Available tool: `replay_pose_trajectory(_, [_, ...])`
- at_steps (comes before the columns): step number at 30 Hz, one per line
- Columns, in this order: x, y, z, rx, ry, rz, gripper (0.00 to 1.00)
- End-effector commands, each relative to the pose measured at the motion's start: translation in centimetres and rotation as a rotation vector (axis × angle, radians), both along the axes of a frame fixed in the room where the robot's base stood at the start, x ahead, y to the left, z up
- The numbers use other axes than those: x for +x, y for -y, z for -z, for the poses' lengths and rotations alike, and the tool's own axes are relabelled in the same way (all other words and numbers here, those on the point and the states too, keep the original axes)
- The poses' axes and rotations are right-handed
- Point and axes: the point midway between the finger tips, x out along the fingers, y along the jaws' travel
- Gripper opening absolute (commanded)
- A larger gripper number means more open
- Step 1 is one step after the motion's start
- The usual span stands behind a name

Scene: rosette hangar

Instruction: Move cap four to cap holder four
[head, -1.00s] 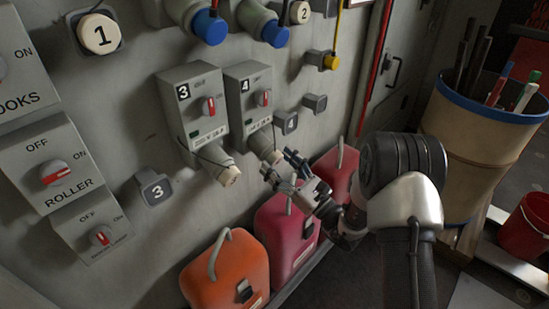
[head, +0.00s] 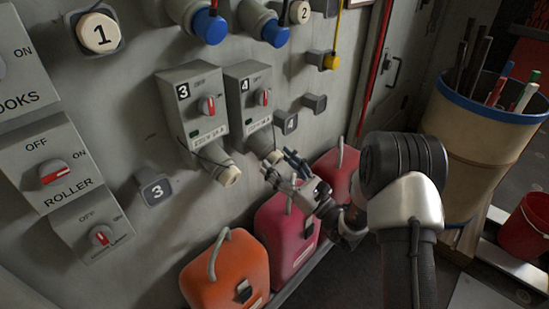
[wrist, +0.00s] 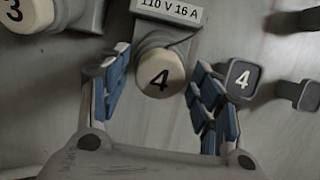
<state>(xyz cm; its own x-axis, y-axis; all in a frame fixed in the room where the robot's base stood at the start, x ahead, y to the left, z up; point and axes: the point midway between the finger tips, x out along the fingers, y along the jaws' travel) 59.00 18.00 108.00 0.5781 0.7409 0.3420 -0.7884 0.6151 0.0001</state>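Cap four (wrist: 160,75) is a round cream cap marked 4, seated on the socket under box four; in the head view cap four (head: 273,157) is small, close to the fingertips. My gripper (wrist: 158,92) is open, its blue-padded fingers on either side of cap four in the wrist picture, with gaps showing on both sides. I cannot tell how far the fingers are from it in depth. My gripper (head: 281,168) also shows in the head view. Cap holder four (wrist: 241,79) is a dark square holder marked 4, empty, right of the cap; the head view shows holder four (head: 287,123) too.
Box four (head: 250,100) and box three (head: 196,105) stick out of the wall. Cap three (head: 229,176) is on its socket at left, with empty holder three (head: 154,190). An unmarked holder (head: 316,103) is at right. Orange (head: 228,268) and pink (head: 288,235) canisters stand below.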

Motion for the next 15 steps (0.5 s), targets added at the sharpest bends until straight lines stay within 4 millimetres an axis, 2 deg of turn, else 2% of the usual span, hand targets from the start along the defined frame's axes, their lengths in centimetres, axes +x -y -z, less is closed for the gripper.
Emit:
replay_pose_trajectory(2, [0.0, 0.0, 0.0, 0.0, 0.0, 0.0, 0.51])
replay_pose_trajectory(15, [0.0, 0.0, 0.01, 0.0, 0.0, 0.0, 0.21])
